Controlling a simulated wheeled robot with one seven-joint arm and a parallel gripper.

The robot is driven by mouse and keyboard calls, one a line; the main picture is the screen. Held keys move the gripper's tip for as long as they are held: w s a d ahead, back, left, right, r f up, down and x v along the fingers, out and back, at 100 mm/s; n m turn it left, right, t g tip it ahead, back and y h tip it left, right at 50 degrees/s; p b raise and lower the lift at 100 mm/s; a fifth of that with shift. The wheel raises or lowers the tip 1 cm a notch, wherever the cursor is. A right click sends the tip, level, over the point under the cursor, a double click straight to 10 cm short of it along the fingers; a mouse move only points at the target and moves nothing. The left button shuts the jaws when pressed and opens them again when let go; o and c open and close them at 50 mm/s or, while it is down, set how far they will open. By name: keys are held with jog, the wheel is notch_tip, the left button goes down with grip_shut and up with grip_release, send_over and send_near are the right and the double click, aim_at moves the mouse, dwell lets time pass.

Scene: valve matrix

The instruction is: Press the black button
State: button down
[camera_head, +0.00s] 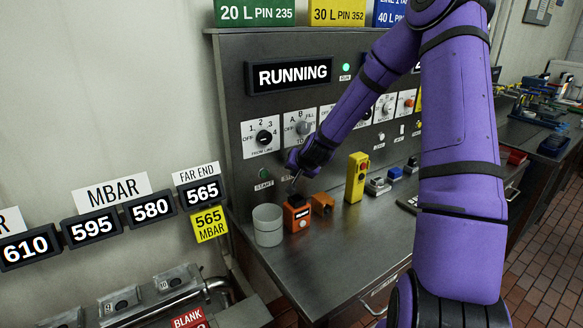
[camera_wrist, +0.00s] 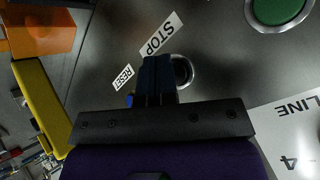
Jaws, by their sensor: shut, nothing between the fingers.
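In the wrist view, a black round button (camera_wrist: 184,72) with a metal ring sits on the grey panel beside a STOP label (camera_wrist: 161,36). My gripper (camera_wrist: 155,62) is shut and empty, with its tips in front of the panel just left of that button, covering part of it. I cannot tell whether the tips touch the panel. In the head view, my gripper (camera_head: 294,178) is low at the panel's front, and the black button is hidden behind it.
A green START button (camera_head: 264,173) is left of my gripper in the head view. A grey cup (camera_head: 267,226), an orange device (camera_head: 297,217) and a yellow pendant control (camera_head: 356,178) stand on the bench below. Rotary selector plates (camera_head: 261,137) are above. A RESET label (camera_wrist: 123,77) is near the tips.

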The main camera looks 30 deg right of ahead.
jog(key=shift+w, duration=0.45)
dwell(0.7)
jog(key=shift+s, duration=0.85)
jog(key=shift+s, duration=2.55)
